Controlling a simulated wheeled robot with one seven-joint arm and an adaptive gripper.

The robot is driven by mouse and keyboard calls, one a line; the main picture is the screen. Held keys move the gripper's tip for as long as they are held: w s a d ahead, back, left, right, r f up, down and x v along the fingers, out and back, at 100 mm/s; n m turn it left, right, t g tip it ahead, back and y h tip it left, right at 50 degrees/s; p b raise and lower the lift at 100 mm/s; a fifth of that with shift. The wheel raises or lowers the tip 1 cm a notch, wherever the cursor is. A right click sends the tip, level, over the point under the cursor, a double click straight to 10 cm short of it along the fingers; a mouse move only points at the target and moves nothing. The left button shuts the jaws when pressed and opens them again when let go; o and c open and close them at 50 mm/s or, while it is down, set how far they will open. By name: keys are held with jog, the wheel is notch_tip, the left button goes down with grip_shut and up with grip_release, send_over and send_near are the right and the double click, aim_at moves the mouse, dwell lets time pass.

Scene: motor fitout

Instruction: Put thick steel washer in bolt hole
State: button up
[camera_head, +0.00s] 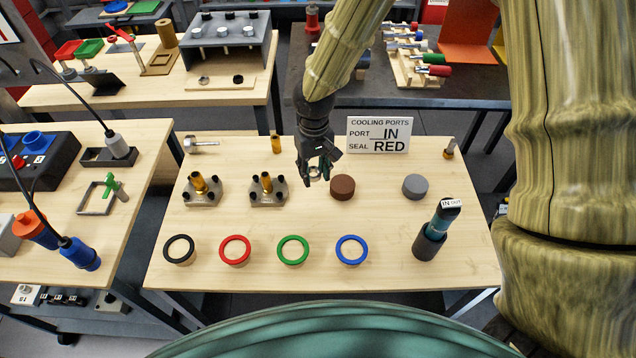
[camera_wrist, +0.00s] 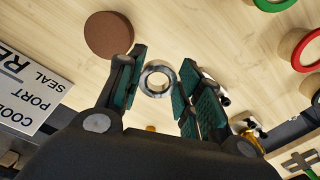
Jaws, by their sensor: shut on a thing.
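A thick steel washer (camera_wrist: 157,78) shows as a shiny ring between the two fingers of my gripper (camera_head: 315,172) in the wrist view. My gripper (camera_wrist: 158,85) is shut on it and holds it above the wooden table. Two grey metal bases (camera_head: 202,192) (camera_head: 268,191) with brass ports and dark bolt heads at their corners stand on the table, left of my gripper in the head view. I cannot make out which bolt hole is free. Part of a base with brass (camera_wrist: 250,128) shows at the right of the wrist view.
A brown disc (camera_head: 342,186) stands just right of my gripper, a grey disc (camera_head: 415,186) further right. Black (camera_head: 179,249), red (camera_head: 235,250), green (camera_head: 293,250) and blue (camera_head: 352,250) rings line the front. A dark cylinder (camera_head: 428,243) stands front right.

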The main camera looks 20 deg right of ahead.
jog(key=p, duration=0.1)
send_over(315, 201)
notch_tip(315, 201, down, 5)
jog(key=shift+w+r, duration=0.1)
jog(key=shift+r, duration=0.05)
jog(key=shift+w+f, duration=0.15)
jog(key=shift+f, duration=0.2)
jog(key=shift+s+f, duration=0.1)
jog(key=shift+s, duration=0.15)
jog(key=shift+s+f+p, duration=0.1)
jog(key=shift+f+p, duration=0.15)
jog(key=shift+p, duration=0.05)
jog(key=f, duration=0.3)
jog(key=shift+w+p, duration=0.2)
jog(key=shift+p, duration=0.15)
jog(key=shift+s+f, duration=0.1)
jog(key=shift+f, duration=0.05)
jog(key=shift+f, duration=0.2)
jog(key=o, duration=1.1)
